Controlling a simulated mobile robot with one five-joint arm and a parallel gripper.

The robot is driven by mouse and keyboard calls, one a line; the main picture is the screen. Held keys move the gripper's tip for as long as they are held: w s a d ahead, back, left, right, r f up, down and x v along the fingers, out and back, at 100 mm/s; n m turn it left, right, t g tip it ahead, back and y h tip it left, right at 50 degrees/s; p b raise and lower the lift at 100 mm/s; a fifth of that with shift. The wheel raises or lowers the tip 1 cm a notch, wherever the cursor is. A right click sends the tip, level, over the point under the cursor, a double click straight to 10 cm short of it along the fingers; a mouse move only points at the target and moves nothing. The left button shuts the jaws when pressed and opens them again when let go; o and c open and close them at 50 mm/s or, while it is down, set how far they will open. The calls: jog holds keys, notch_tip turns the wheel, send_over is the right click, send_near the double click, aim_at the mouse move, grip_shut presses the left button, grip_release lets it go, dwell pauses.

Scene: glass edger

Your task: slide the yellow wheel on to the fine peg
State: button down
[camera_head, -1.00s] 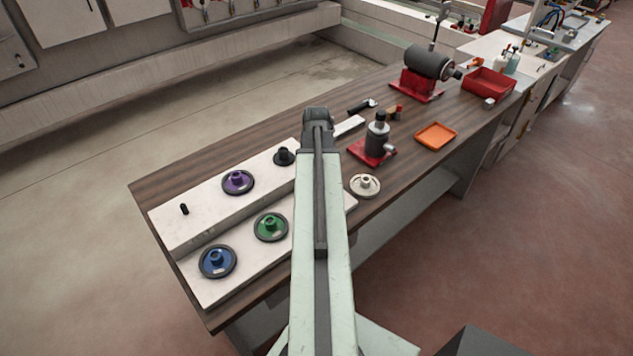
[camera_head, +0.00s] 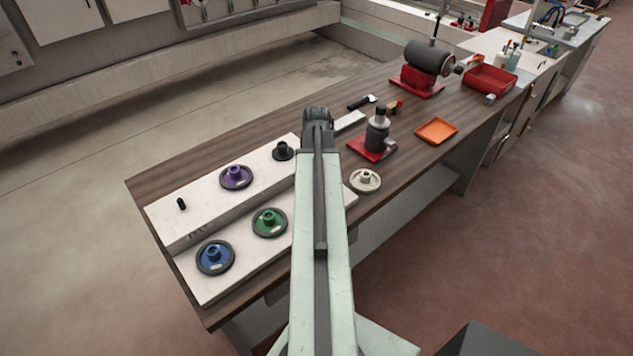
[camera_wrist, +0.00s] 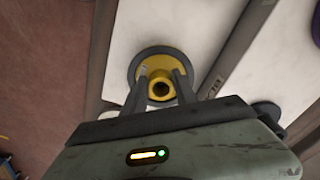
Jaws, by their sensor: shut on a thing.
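The yellow wheel (camera_wrist: 147,60), with a dark rim and a raised yellow hub, shows in the wrist view. My gripper (camera_wrist: 160,85) is shut on its hub, one finger on each side. The wheel is over a white board (camera_wrist: 192,20); I cannot tell whether it touches it. In the head view my arm hides the wheel and the fingertips. A bare, short black peg (camera_head: 182,204) stands at the left end of the raised back board (camera_head: 205,212). I cannot read which peg is the fine one.
A purple wheel (camera_head: 236,178) and a black knob-like piece (camera_head: 283,151) are on the back board. Blue (camera_head: 215,258) and green (camera_head: 270,223) wheels are on the lower front board (camera_head: 235,285).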

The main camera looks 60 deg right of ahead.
jog(key=shift+f+b, duration=0.8)
jog(key=shift+f, duration=0.1)
jog(key=c, duration=0.9)
grip_release()
jog(key=shift+r, duration=0.15)
notch_tip(320, 180, up, 8)
jog(key=p, duration=0.8)
jog(key=shift+f, duration=0.2)
